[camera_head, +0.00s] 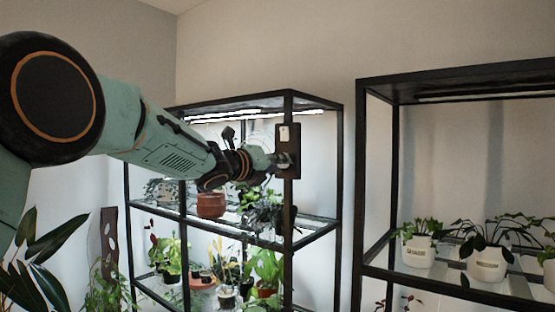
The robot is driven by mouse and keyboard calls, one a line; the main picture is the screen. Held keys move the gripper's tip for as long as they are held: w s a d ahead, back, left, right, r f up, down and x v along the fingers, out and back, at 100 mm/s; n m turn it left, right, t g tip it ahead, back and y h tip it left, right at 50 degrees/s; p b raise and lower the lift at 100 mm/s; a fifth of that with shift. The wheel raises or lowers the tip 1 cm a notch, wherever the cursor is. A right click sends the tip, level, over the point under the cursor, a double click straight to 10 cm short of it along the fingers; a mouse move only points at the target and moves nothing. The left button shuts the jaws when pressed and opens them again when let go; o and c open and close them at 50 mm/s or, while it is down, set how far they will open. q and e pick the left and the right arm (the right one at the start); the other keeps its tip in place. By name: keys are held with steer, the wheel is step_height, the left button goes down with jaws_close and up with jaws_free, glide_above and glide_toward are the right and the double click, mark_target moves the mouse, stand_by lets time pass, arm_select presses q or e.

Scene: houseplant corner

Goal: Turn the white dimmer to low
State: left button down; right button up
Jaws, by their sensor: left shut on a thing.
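A dark control box (294,148) is fixed to the front corner post of the middle plant shelf. It has a small white part (284,133) on its upper face. My left gripper (283,160) reaches the box from the left, its fingertips at the lower part of the face. It is shut on what appears to be the white dimmer's knob, just below the white part. The fingers hide most of the knob, so its turned position cannot be told. My right gripper is not in view.
The black-framed middle shelf (316,232) holds several potted plants, including a terracotta pot (211,205) behind my left wrist. A second black rack (430,279) with white pots (418,252) stands at the right. A gap separates the two racks. Large leaves (50,240) rise at the lower left.

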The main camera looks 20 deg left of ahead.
arm_select(q)
steer(key=shift+w+a+n+h+p, duration=0.1)
steer(key=shift+n+h+p, duration=0.25)
steer(key=shift+n, duration=5.9)
steer(key=shift+a+n+h+p, duration=0.1)
steer(key=shift+n+h+p, duration=0.25)
steer(key=shift+n, duration=5.9)
steer(key=shift+f, duration=0.15)
steer(key=c, duration=1.5)
jaws_free()
steer(key=o, duration=0.4)
steer(key=shift+r, duration=0.2)
